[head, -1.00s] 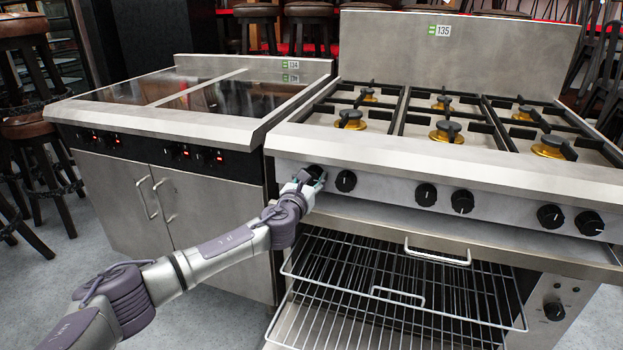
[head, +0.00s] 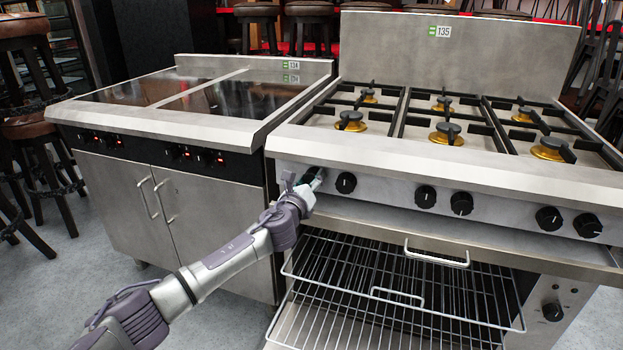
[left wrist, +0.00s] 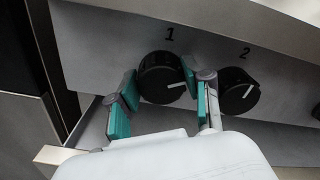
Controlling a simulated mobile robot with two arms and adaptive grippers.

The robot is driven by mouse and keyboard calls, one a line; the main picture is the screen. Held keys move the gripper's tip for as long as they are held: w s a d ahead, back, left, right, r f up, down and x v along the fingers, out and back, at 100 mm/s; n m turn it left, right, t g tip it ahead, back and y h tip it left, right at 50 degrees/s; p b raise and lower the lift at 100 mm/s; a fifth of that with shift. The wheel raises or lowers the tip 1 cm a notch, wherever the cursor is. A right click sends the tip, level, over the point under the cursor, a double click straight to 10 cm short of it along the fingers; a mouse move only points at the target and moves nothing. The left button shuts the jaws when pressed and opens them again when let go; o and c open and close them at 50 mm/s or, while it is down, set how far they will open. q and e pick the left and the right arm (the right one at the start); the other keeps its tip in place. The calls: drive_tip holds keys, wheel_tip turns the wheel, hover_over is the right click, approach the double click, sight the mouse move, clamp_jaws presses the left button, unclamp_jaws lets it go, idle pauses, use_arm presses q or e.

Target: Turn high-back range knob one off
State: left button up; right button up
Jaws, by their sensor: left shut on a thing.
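The high-back range (head: 455,45) stands at the right in the head view, with a row of black knobs along its front panel. Knob one (left wrist: 161,78) shows in the left wrist view under the printed "1", its white mark pointing right and slightly down. My left gripper (left wrist: 157,95) is shut on knob one, with a teal finger pad on each side of it. In the head view my left gripper (head: 311,182) covers most of that knob. Knob two (left wrist: 238,90) is just right of the gripper; it also shows in the head view (head: 346,183). My right gripper is not in view.
The oven below is open, with wire racks (head: 400,265) sticking out under the panel. A second cooker (head: 150,130) with a dark glass top stands close on the left. Several stools (head: 32,130) are at the far left.

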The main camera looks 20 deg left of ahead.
use_arm(q)
drive_tip(key=n, duration=0.5)
drive_tip(key=shift+a+f+n+p, duration=0.1)
drive_tip(key=shift+n+p, duration=0.2)
drive_tip(key=n, duration=0.2)
drive_tip(key=shift+f+n, duration=0.1)
drive_tip(key=shift+n, duration=0.2)
drive_tip(key=shift+n+p, duration=0.4)
drive_tip(key=shift+n, duration=1.5)
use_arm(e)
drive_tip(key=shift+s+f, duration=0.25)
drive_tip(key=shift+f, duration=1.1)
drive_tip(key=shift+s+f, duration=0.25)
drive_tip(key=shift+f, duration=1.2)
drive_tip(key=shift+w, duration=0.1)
use_arm(q)
drive_tip(key=o, duration=1.2)
drive_tip(key=shift+c, duration=0.2)
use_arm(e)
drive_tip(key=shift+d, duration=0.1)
